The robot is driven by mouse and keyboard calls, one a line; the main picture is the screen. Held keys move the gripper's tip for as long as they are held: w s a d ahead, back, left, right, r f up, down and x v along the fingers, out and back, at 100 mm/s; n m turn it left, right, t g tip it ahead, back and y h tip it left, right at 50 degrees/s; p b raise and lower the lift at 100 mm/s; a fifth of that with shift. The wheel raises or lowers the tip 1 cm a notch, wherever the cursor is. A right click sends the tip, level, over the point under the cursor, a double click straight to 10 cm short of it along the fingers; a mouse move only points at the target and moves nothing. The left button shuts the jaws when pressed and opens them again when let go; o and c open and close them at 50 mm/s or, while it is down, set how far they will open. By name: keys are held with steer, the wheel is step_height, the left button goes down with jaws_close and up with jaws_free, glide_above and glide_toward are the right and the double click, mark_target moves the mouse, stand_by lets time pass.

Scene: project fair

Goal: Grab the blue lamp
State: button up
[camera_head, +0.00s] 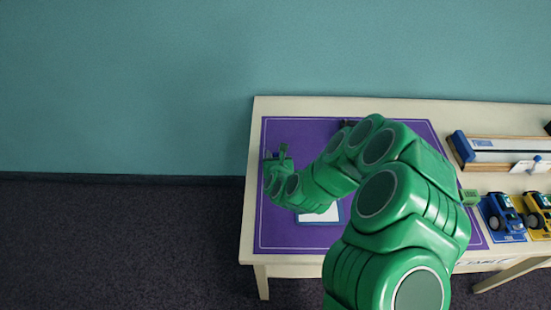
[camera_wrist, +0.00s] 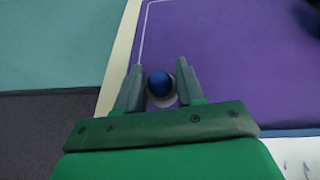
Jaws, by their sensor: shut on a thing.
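The blue lamp (camera_wrist: 160,83) shows in the wrist view as a round, dark blue top with a pale grey rim or base below it. It sits between the two fingers of my gripper (camera_wrist: 158,76), which are shut on it. In the head view my gripper (camera_head: 279,154) is over the left part of the purple mat, near the table's left edge. There the lamp is mostly hidden by the gripper, and I cannot tell whether it touches the mat.
The purple mat (camera_head: 285,240) lies on a cream table (camera_head: 249,215). A white, blue-edged panel (camera_head: 318,218) is partly behind my arm. At right are a blue toy car (camera_head: 503,215), a yellow one (camera_head: 540,212) and a long track (camera_head: 495,144). Floor is open at left.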

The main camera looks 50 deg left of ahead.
steer(key=shift+r, duration=4.25)
